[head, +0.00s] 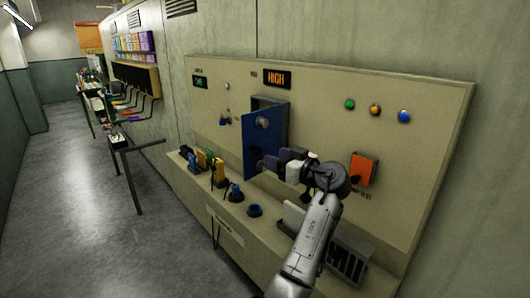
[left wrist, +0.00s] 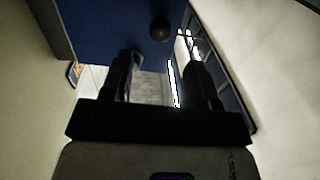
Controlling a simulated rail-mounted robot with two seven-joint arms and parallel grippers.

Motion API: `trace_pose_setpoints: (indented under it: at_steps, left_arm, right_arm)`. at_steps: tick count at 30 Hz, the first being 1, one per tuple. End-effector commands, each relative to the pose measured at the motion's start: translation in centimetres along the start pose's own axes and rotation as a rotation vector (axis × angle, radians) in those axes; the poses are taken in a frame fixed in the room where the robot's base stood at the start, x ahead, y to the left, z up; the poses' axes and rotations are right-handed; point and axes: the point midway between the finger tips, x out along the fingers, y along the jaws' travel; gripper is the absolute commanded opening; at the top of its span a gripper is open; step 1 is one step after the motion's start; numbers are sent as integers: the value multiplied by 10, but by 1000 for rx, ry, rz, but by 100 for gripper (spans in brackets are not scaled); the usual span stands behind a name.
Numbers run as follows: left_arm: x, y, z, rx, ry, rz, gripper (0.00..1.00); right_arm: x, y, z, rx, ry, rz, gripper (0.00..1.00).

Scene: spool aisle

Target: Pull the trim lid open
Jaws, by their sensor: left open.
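A blue lid (head: 255,145) stands out at an angle from a grey-framed box on the beige wall panel, so it looks at least partly open. I take it as the trim lid; its label is not readable. A round grey knob (head: 262,122) shows at the box opening. My left gripper (head: 268,163) is at the lower right part of the lid; I cannot tell whether it touches. In the left wrist view its fingers (left wrist: 162,72) are apart with nothing between them, and the blue surface (left wrist: 105,28) with a dark round knob (left wrist: 160,29) lies ahead. My right gripper is not in view.
An orange box (head: 363,168) sits on the panel right of my gripper. Green, orange and blue buttons (head: 375,110) are above it. A rack (head: 345,260) stands near my forearm. The aisle floor (head: 75,190) at left is clear.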

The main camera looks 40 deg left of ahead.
Motion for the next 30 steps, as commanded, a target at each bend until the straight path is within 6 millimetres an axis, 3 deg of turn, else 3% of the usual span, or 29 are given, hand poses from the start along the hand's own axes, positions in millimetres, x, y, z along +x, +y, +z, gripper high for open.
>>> trace_pose_setpoints:
  at_steps: [6,12,30]
  left_arm:
    - [-36,0,-1,-1,0,1,54]
    - [-53,0,0,0,0,-1,54]
    - [-58,0,0,-1,0,-1,54]
  right_arm:
    - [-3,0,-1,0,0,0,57]
    - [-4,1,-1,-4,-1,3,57]
    - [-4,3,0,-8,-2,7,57]
